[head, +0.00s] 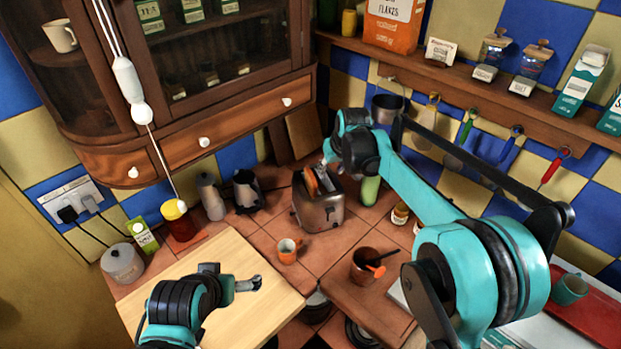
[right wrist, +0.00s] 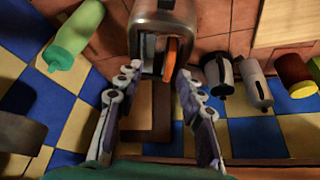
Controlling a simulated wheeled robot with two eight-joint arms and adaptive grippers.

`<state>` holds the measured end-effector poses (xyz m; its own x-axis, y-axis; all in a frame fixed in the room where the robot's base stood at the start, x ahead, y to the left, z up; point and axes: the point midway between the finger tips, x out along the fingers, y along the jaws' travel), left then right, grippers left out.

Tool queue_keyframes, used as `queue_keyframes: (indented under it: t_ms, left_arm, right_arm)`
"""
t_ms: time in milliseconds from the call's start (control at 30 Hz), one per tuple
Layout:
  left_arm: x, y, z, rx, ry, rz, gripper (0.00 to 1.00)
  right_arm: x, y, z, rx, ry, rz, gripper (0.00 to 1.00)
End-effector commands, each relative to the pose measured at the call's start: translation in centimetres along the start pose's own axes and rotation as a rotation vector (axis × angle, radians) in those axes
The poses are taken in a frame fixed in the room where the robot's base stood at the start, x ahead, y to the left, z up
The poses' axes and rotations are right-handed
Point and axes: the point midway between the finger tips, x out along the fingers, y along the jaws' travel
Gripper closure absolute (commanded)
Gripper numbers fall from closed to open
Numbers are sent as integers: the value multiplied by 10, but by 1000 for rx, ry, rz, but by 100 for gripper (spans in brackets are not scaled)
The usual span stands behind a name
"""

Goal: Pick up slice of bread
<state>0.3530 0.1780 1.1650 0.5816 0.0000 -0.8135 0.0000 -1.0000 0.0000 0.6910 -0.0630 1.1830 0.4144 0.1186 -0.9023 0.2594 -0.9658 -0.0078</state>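A slice of bread (head: 312,183) with an orange-brown face stands in a slot of the metal toaster (head: 318,212). In the right wrist view the bread (right wrist: 170,58) shows as an orange strip in one slot of the toaster (right wrist: 165,17). My right gripper (right wrist: 156,72) is open and empty. Its two fingers straddle the toaster's slot end, with the bread between their tips and slightly beyond, not gripped. In the head view the right gripper (head: 327,165) is just above the toaster. My left gripper (head: 250,284) is over the light wooden board, far from the toaster; its finger opening is unclear.
An orange mug (head: 288,251) and a brown pot (head: 372,265) with utensils stand in front of the toaster. A kettle (head: 247,191) and a grey bottle (head: 211,197) stand to its left. A green bottle (head: 370,190) is close on its right. A cutting board (head: 240,255) lies front left.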

Motion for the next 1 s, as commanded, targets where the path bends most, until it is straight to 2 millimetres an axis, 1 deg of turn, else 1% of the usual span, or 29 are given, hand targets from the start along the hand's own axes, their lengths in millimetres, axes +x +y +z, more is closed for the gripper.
queue_keyframes:
  t_ms: [33, 100, 200, 333, 500, 767, 867, 1000]
  left_arm:
    - [-9, 0, -6, 0, 0, 0, 0]
    - [-15, 0, -10, 0, 0, 0, 0]
    - [-22, 0, -16, 0, 0, 0, 0]
    - [-28, 0, -20, 0, 0, 0, 0]
    - [-31, 0, -22, 0, 0, 0, 0]
    - [-29, 0, -21, 0, 0, 0, 0]
    - [-29, 0, -20, 0, 0, 0, 0]
    - [-28, 0, -20, 0, 0, 0, 0]
  right_arm:
    - [8, -4, -15, -12, -8, -7, 62]
    - [24, -10, -29, -27, -19, -16, 62]
    - [45, -18, -45, -45, -32, -27, 62]
    - [68, -26, -57, -63, -46, -39, 62]
    - [84, -31, -62, -75, -54, -45, 62]
    - [113, -32, -60, -75, -54, -46, 62]
    - [125, -31, -58, -75, -54, -45, 62]
    - [148, -31, -54, -75, -54, -45, 62]
